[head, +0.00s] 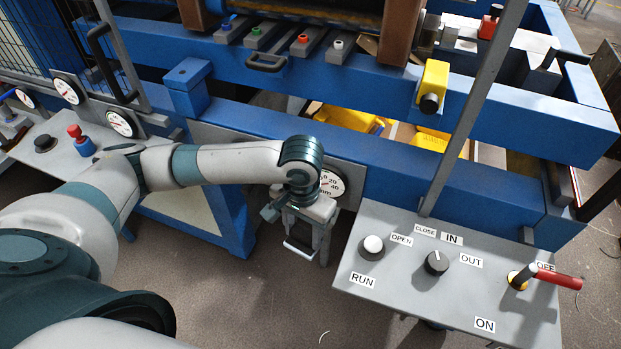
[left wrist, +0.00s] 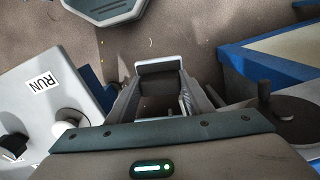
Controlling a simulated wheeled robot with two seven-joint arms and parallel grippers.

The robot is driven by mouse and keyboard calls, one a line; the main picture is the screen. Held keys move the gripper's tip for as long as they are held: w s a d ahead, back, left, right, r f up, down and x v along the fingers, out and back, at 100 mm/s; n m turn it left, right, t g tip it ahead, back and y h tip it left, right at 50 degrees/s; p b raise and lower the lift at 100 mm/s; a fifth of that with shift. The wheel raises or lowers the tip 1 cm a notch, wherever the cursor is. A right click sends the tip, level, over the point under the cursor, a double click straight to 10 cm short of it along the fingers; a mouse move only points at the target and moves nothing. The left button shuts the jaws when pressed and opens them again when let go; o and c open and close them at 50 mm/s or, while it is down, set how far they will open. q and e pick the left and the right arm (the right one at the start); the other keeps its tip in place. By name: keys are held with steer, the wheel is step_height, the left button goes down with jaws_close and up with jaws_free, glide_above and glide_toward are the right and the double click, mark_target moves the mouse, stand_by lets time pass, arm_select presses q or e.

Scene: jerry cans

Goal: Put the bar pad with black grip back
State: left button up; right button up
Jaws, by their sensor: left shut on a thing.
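My left gripper (head: 307,243) hangs over the floor between the blue frame and the control panel, fingers pointing down. It is shut on a grey piece (head: 298,249) with a pale edge. The piece also shows between the fingers in the left wrist view (left wrist: 158,67). I cannot make out a black grip on it; the fingers and gripper body hide much of it. Several grey bar pads lie side by side at the machine's top, with blue (head: 229,22), green (head: 256,32), red (head: 303,39) and white (head: 338,42) grips. My right gripper is not in view.
The control panel (head: 400,270) with knobs and a red-handled lever (head: 558,278) stands right of the gripper. A gauge (head: 331,186) is close behind it. Blue machine beams (head: 370,155) and a slanting grey post (head: 475,105) block the way. Floor below is clear.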

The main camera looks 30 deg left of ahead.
mark_target(300, 252)
arm_select(q)
steer(key=shift+s+d+f+n, duration=0.2)
steer(key=shift+s+f+n, duration=0.4)
steer(key=shift+s+f, duration=0.6)
steer(key=shift+s+r, duration=0.1)
steer(key=shift+r, duration=0.05)
